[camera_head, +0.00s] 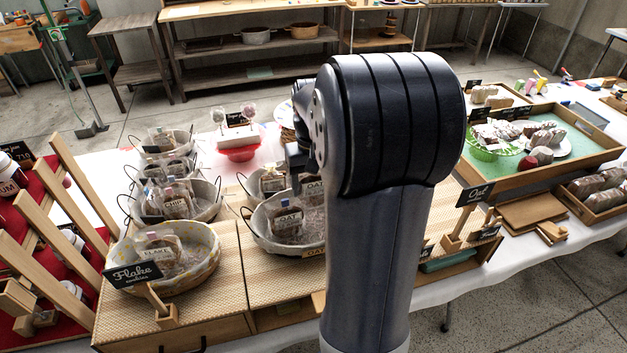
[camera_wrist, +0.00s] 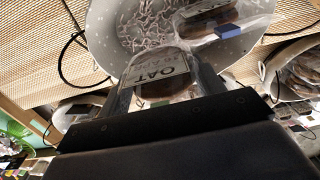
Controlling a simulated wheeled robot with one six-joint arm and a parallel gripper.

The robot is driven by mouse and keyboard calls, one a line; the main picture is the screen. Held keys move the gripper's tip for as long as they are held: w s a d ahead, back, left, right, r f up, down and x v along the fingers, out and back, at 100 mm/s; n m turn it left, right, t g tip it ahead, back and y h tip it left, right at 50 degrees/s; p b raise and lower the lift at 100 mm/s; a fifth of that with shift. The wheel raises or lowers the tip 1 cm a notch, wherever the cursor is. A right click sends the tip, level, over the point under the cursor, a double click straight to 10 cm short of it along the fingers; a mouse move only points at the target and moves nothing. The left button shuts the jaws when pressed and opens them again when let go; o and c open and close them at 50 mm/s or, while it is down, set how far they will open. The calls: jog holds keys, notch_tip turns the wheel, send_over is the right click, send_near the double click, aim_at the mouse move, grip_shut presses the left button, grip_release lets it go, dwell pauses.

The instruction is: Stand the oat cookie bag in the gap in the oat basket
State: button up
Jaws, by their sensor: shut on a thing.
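My gripper (camera_wrist: 166,86) is shut on an oat cookie bag (camera_wrist: 160,66), a clear bag with a white OAT label, in the wrist view. The bag is over the near side of the oat basket (camera_wrist: 100,28), a pale bowl with shredded paper inside. Another bag (camera_wrist: 222,26) with a blue clip sits in the basket beside the held one. I cannot tell whether the held bag touches the paper.
The Flake basket (camera_head: 205,275) stands to the left, with a Flake sign (camera_head: 133,273) in front. Baskets of other cookie bags (camera_head: 178,203) stand behind it. A wooden tray (camera_head: 535,170) lies farther right.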

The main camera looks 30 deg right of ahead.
jog(key=o, duration=0.7)
notch_tip(320, 180, up, 13)
jog(key=shift+r+p, duration=0.1)
jog(key=shift+p, duration=0.6)
